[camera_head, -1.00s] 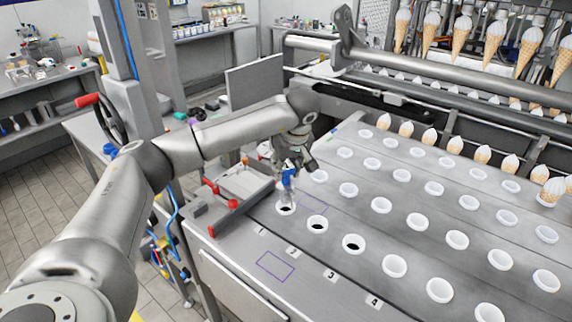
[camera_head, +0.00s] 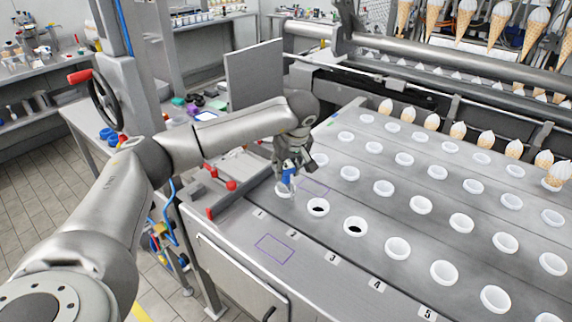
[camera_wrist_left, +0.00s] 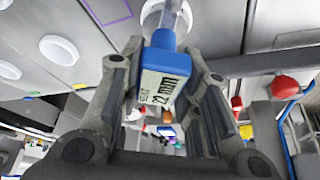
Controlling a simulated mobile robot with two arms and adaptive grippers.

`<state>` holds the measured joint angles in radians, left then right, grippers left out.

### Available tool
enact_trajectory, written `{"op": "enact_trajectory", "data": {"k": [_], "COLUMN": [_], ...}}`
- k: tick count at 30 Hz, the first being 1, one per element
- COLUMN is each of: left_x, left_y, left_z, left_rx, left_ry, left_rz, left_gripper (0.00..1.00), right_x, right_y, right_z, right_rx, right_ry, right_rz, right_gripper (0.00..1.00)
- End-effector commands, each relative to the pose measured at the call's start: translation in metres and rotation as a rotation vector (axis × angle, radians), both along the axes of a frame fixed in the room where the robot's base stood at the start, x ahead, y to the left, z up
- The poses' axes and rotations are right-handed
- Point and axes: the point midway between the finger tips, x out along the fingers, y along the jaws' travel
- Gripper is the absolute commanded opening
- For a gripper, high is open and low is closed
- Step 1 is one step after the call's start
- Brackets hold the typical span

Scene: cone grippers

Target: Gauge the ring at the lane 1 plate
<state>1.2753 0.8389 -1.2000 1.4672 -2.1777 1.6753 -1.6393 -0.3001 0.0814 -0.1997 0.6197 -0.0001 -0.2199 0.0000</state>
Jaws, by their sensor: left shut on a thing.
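My left gripper (camera_head: 288,166) is shut on a gauge (camera_head: 289,178) with a blue body and a clear lower end. In the left wrist view the gauge (camera_wrist_left: 162,85) sits between both fingers, with a white label reading 22 mm. The white lane 1 ring (camera_head: 280,192) is on the plate (camera_head: 262,200) behind the number 1 tag. The gauge's clear end is right at this ring; whether it is inside the opening or just above it I cannot tell. My right gripper is not in view.
Rings with dark openings sit at lane 2 (camera_head: 318,207) and lane 3 (camera_head: 355,227); more white rings fill the plate rightward. Red knobs (camera_head: 231,185) stand left of the gripper. A grey upright panel (camera_head: 254,80) and cones (camera_head: 458,131) are behind.

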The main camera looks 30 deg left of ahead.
Motion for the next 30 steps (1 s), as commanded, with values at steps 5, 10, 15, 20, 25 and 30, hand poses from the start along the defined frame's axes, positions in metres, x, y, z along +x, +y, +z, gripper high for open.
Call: {"op": "enact_trajectory", "data": {"k": [5, 10, 15, 20, 25, 30], "left_x": [0.000, 0.000, 0.000, 0.000, 0.000, -0.003], "left_y": [0.000, 0.000, 0.000, 0.000, 0.000, -0.006], "left_z": [0.001, 0.001, 0.001, 0.001, 0.001, 0.019], "left_rx": [0.000, 0.000, 0.000, 0.000, 0.000, -0.001], "left_ry": [-0.002, -0.002, -0.002, 0.000, 0.000, -0.004], "left_rz": [0.001, 0.001, 0.001, 0.000, 0.000, -0.001], "left_gripper": [0.00, 0.35, 0.56, 0.56, 0.56, 0.56], "right_x": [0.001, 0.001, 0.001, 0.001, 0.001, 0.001], "right_y": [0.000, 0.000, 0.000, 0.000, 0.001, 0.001], "right_z": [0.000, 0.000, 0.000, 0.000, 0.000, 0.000], "right_rx": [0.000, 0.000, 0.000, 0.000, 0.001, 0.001], "right_ry": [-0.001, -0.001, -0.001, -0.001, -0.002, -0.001], "right_rz": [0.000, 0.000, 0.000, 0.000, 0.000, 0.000], "right_gripper": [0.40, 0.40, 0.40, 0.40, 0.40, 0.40]}}
